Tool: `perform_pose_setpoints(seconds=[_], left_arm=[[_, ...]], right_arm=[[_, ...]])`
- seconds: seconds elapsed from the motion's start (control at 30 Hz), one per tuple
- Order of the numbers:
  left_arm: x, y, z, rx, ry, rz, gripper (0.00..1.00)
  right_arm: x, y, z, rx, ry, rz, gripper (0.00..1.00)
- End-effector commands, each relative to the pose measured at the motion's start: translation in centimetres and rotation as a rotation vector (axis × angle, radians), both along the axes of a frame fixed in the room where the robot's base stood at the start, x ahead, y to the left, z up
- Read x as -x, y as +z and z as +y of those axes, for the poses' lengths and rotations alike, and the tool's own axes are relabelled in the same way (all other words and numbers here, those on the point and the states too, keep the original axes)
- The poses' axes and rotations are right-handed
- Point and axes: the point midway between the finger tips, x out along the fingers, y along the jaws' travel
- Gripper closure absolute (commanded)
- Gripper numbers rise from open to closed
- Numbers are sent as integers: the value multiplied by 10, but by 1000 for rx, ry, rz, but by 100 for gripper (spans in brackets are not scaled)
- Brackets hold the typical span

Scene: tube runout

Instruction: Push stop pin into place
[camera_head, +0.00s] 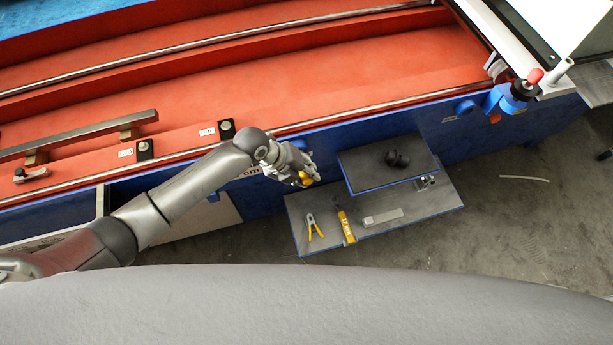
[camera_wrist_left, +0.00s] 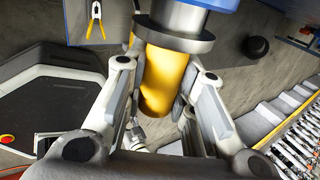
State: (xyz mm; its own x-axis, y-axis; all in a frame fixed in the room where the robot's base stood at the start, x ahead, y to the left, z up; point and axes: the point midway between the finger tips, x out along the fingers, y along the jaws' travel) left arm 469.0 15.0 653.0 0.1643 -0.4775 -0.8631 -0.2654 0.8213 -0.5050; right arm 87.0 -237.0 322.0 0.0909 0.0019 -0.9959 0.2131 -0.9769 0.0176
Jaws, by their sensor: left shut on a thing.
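The stop pin shows as a yellow cylinder (camera_wrist_left: 163,88) in the left wrist view, below a grey metal collar and a blue part at the top edge. My left gripper (camera_wrist_left: 160,72) has a finger on each side of it and is shut on it. In the head view the yellow pin (camera_head: 305,178) is a small spot at my left gripper (camera_head: 300,172), beside the blue side of the red machine (camera_head: 330,85). The pin's inner end is hidden. My right gripper is in neither view.
Below the gripper in the head view, a low dark step (camera_head: 430,208) holds yellow-handled pliers (camera_head: 314,227), a yellow tool (camera_head: 346,228) and a grey block (camera_head: 383,217). A raised dark platform (camera_head: 365,172) carries a black object (camera_head: 397,158). Concrete floor (camera_head: 510,220) lies open to the right.

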Motion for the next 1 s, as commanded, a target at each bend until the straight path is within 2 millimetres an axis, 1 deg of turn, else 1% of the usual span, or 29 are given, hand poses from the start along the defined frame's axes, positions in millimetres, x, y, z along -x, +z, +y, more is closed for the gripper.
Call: perform_pose_setpoints(seconds=[0.37,0.4,0.57,0.87,1.0], left_arm=[[-15,-1,4,0,1,-2,100],[-14,1,4,1,0,-1,71],[-14,0,4,1,0,0,51],[-13,-1,5,-1,0,3,51],[-12,6,9,0,0,0,51]], right_arm=[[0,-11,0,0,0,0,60],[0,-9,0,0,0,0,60],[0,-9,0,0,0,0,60],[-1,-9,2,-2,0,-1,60],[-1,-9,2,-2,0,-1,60]])
